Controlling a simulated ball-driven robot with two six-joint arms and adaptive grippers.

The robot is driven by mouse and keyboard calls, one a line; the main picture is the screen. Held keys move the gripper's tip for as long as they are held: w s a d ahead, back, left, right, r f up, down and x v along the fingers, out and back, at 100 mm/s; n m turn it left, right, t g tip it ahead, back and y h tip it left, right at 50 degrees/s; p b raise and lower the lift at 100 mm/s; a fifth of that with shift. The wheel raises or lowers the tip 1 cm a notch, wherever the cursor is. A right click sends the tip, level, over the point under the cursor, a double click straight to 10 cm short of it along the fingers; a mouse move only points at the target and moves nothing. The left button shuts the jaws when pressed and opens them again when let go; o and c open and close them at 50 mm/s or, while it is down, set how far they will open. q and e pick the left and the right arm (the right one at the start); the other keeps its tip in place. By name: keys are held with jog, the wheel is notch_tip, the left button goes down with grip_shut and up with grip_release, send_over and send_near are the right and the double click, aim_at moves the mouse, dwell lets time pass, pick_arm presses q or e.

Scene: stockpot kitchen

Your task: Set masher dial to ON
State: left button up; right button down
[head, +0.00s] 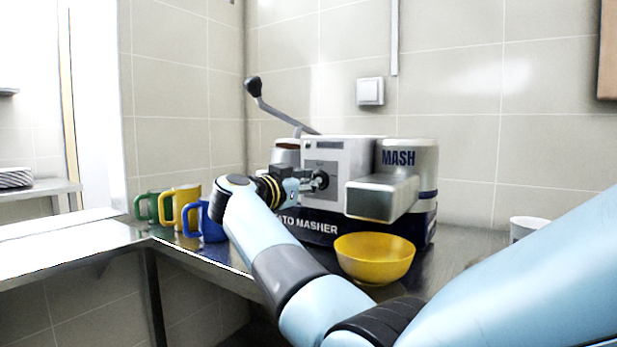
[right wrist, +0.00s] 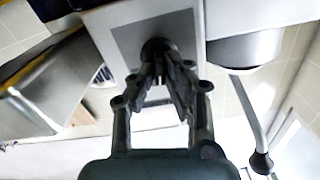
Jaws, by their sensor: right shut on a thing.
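The potato masher (head: 345,152) stands on the steel counter against the tiled wall, with a long black-knobbed lever (head: 280,110) at its upper left. Its dial (head: 321,180) is a dark knob on a grey plate on the front face. The dial also shows in the right wrist view (right wrist: 156,48). My right gripper (head: 312,182) reaches the front of the machine and is shut on the dial. In the right wrist view its fingertips (right wrist: 160,62) close around the knob. The dial's setting marks cannot be read. My left gripper is not in view.
A yellow bowl (head: 374,258) sits on the counter below the masher's spout (head: 382,197). Green (head: 147,206), yellow (head: 179,205) and blue (head: 207,222) mugs stand left of my right arm. A white cup (head: 527,228) is at the right.

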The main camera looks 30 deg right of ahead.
jog(key=shift+s+f+m+p, duration=0.15)
jog(key=shift+m+p, duration=0.2)
jog(key=shift+m, duration=2.5)
jog(key=shift+w+f+m+p, duration=0.1)
jog(key=shift+m+p, duration=0.2)
jog(key=shift+m, duration=2.55)
jog(key=c, duration=1.4)
grip_release()
jog(key=shift+r, duration=0.1)
jog(key=shift+s+a, duration=0.1)
jog(key=v, duration=0.7)
jog(key=shift+a, duration=0.2)
